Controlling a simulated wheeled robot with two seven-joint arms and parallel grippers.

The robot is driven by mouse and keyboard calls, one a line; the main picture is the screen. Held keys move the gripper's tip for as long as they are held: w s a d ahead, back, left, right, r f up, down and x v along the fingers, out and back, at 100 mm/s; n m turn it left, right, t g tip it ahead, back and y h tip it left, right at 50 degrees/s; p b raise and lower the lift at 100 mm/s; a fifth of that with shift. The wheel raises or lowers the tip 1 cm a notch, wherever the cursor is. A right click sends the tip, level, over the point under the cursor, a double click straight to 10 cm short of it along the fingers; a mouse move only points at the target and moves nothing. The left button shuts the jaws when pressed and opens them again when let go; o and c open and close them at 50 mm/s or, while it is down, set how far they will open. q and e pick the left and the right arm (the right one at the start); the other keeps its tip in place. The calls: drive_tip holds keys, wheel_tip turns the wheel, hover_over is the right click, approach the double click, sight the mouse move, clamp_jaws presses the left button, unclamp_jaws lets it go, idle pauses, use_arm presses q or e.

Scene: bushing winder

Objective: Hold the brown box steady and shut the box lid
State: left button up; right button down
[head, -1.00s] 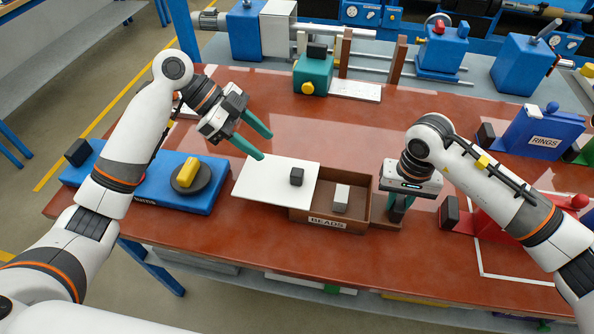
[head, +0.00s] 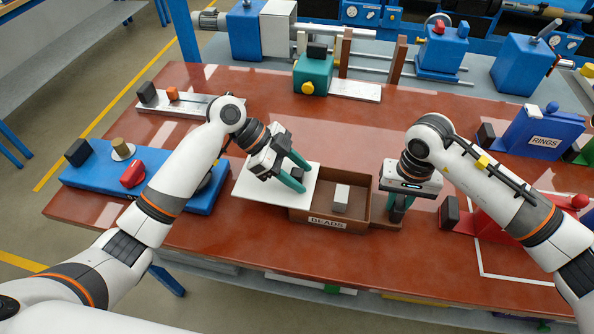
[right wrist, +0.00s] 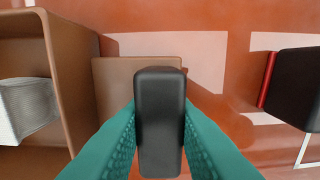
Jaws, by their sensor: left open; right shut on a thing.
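The brown box (head: 355,228), labelled BEADS, stands on the red-brown table. Its white lid (head: 258,203) lies to the left, over the box's left part, leaving the right part open with a pale block (head: 341,196) inside. A black knob (head: 297,173) stands on the lid. My left gripper (head: 304,178) is open, with its green fingers down at the knob; whether they touch it is unclear. My right gripper (head: 398,208) is shut on the black handle at the box's right side. In the right wrist view the handle (right wrist: 160,125) sits between the green fingers.
A blue fixture (head: 90,175) with several parts lies on the left, partly behind my left arm. A red holder (head: 490,222) stands right of my right gripper. A blue RINGS bin (head: 540,130) is at the right. The table behind the box is clear up to a teal block (head: 313,74).

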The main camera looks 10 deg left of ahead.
use_arm(q)
drive_tip(key=shift+c, duration=0.4)
clamp_jaws()
drive_tip(key=d, duration=1.3)
drive_tip(key=shift+s, duration=0.2)
use_arm(e)
drive_tip(key=shift+a, duration=0.1)
use_arm(q)
drive_tip(key=shift+o, duration=0.4)
unclamp_jaws()
drive_tip(key=shift+a, duration=0.1)
